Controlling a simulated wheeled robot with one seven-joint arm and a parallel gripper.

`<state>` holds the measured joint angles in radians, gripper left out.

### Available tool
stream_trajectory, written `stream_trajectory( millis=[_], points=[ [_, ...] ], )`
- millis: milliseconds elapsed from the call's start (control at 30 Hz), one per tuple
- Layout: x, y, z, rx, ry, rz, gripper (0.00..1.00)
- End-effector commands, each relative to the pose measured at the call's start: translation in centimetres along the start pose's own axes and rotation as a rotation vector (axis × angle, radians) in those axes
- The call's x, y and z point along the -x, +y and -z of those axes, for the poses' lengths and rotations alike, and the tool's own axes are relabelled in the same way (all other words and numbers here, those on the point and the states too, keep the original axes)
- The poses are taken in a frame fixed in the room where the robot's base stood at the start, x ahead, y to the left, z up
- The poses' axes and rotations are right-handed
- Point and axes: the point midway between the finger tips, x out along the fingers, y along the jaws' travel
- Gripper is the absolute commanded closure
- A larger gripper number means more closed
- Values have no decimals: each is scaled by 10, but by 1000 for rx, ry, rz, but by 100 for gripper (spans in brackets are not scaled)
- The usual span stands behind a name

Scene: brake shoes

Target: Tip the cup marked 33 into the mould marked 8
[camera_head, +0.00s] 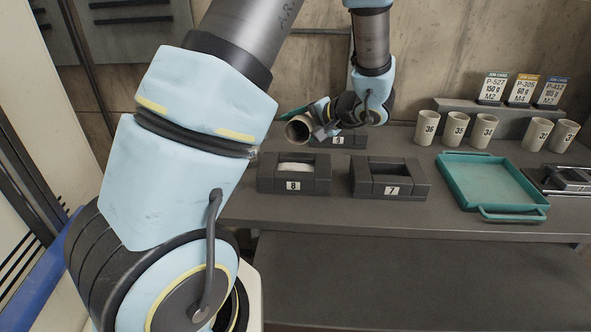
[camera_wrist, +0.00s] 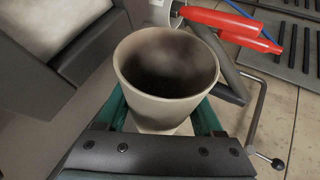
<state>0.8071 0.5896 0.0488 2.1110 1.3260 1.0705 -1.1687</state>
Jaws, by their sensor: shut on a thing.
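A beige cup (camera_head: 298,128) is held on its side in the head view, its mouth facing left and toward me, above and behind the mould marked 8 (camera_head: 293,187). Its number is not visible. My gripper (camera_head: 322,118) is shut on the cup. In the wrist view the cup (camera_wrist: 165,95) sits between the green-edged fingers (camera_wrist: 163,118); its inside is dark and shaded, and I see no clear contents. The mould marked 8 is a dark block whose recess holds pale material. I see no stream falling from the cup.
A mould marked 7 (camera_head: 391,191) stands right of mould 8, and another numbered mould (camera_head: 338,141) is behind. Several numbered cups (camera_head: 456,130) stand at the back right. A teal tray (camera_head: 490,207) and a scale (camera_head: 568,178) lie to the right.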

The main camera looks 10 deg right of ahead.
Motion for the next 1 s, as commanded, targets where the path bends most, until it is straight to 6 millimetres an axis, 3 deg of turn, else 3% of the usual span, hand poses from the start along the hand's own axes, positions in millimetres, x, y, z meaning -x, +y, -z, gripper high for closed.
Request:
stream_trajectory(
  millis=[1000],
  points=[
    [-3, 7, -2, 110, 70, 47, 95]
  ],
)
